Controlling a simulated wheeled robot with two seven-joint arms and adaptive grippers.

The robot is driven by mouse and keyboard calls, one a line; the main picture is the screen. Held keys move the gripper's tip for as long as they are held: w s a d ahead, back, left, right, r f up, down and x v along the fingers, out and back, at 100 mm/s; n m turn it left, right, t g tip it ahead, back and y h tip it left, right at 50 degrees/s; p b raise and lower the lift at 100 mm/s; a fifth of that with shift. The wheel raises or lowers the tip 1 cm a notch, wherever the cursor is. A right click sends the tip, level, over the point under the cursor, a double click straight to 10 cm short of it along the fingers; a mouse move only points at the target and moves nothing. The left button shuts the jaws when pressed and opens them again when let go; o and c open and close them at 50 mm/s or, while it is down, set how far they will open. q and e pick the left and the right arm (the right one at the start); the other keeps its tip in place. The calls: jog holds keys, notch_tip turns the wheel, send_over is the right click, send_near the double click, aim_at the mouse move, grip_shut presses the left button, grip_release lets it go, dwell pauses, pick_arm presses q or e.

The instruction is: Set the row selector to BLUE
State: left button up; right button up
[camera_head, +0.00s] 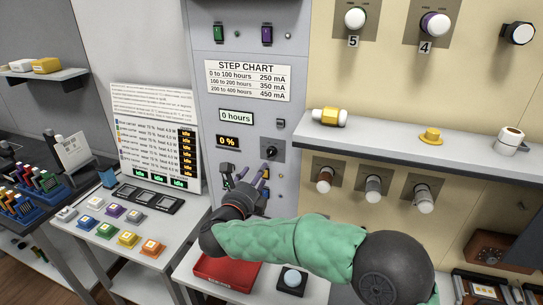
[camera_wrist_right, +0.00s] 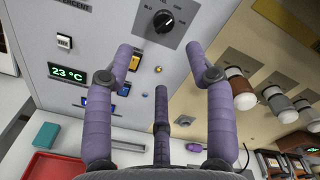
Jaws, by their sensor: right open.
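The row selector (camera_head: 271,151) is a round black knob on a dark square plate on the grey cabinet front. In the right wrist view the knob (camera_wrist_right: 164,21) shows near the top, with small labels around it too blurred to read surely. Its pointer setting cannot be told. My right gripper (camera_head: 253,173) is open and empty, its purple fingers pointing up just below and left of the knob in the head view. In the right wrist view the spread fingers (camera_wrist_right: 160,52) are apart from the knob, which lies beyond their tips. My left gripper is not in view.
Small switches (camera_head: 228,169) sit left of the knob. A white shelf (camera_head: 400,145) juts out at right, above several lamp sockets (camera_head: 373,188). A red tray (camera_head: 225,273) and a white-domed button box (camera_head: 291,279) stand on the bench below my arm.

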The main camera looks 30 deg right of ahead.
aim_at(270, 155)
jog(key=b+x, duration=0.1)
jog(key=x, duration=0.9)
jog(key=shift+d+r+b, duration=0.2)
jog(key=shift+d+b, duration=0.1)
jog(key=shift+d, duration=0.1)
grip_shut()
